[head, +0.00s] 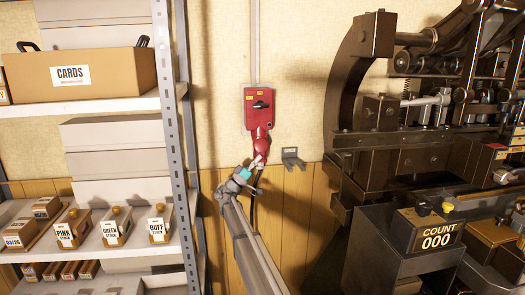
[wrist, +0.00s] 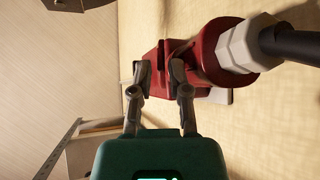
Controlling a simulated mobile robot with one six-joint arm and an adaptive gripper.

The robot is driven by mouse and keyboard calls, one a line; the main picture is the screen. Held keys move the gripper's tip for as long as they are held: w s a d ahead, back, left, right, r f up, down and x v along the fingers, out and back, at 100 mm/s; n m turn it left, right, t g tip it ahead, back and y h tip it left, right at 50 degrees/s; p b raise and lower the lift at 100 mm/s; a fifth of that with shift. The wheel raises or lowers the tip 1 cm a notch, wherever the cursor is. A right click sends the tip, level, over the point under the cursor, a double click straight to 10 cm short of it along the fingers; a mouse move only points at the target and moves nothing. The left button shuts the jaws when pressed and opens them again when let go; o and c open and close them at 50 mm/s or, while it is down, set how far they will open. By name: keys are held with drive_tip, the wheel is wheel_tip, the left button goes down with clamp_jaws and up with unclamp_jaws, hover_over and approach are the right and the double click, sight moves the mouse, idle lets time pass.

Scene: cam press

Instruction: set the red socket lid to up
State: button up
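The red socket (head: 261,140) hangs on the wall just under a red switch box (head: 259,106) with a black rotary knob. In the wrist view the socket (wrist: 207,70) shows close up, with a pale grey nut (wrist: 246,46) and a black cable at the right. A flat red part (wrist: 160,82), perhaps the lid, shows between my fingertips; I cannot tell its angle. My gripper (wrist: 160,72) is open, its two fingers apart on either side of that part; contact is unclear. In the head view my gripper (head: 256,163) is just below the socket.
A shelf rack with labelled boxes (head: 80,75) stands at the left. A dark press machine (head: 400,150) fills the right. A small grey bracket (head: 292,157) is on the wall right of the socket. A black cable runs down the wall behind my arm.

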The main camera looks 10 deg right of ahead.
sight(261, 147)
drive_tip(key=shift+p+x, duration=0.65)
drive_tip(key=shift+x, duration=0.8)
drive_tip(key=shift+c, duration=0.3)
clamp_jaws()
